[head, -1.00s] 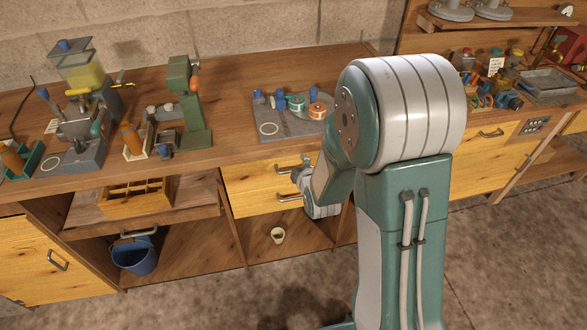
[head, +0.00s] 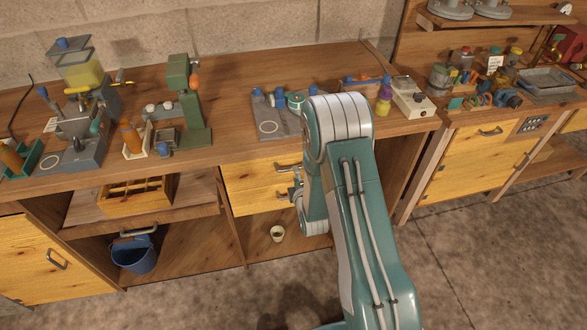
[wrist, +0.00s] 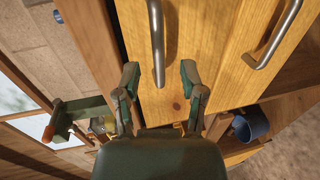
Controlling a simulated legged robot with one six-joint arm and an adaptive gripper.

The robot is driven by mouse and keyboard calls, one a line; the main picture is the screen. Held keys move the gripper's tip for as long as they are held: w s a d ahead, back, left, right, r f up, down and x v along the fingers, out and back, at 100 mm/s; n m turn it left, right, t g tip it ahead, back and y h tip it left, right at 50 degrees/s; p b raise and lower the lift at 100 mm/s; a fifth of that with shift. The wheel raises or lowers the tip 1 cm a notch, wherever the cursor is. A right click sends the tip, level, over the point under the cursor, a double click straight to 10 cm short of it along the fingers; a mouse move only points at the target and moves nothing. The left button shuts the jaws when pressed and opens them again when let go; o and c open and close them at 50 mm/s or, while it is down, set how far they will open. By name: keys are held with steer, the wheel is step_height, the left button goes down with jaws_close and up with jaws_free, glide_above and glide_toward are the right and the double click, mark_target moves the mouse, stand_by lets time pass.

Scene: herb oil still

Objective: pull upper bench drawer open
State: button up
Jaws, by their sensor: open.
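The upper bench drawer (head: 250,171) has a light wood front and a metal bar handle (head: 288,167). It looks shut under the worktop. In the wrist view its handle (wrist: 157,38) runs down from the top edge, and its end lies between my fingertips in the picture. My gripper (wrist: 160,75) is open, one finger on each side of that handle; I see no contact. In the head view my gripper (head: 296,186) is at the drawer fronts, partly hidden by my arm. The lower drawer (head: 248,199) and its handle (wrist: 274,38) are just below.
The worktop (head: 232,148) above carries a grey tray (head: 270,128), a green press (head: 190,105) and a white box (head: 412,97). Left of the drawers are a pull-out shelf with a wooden divider box (head: 135,197) and a blue bucket (head: 133,255). A small cup (head: 277,233) stands below.

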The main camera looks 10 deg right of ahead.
steer(key=shift+x, duration=2.1)
jaws_close()
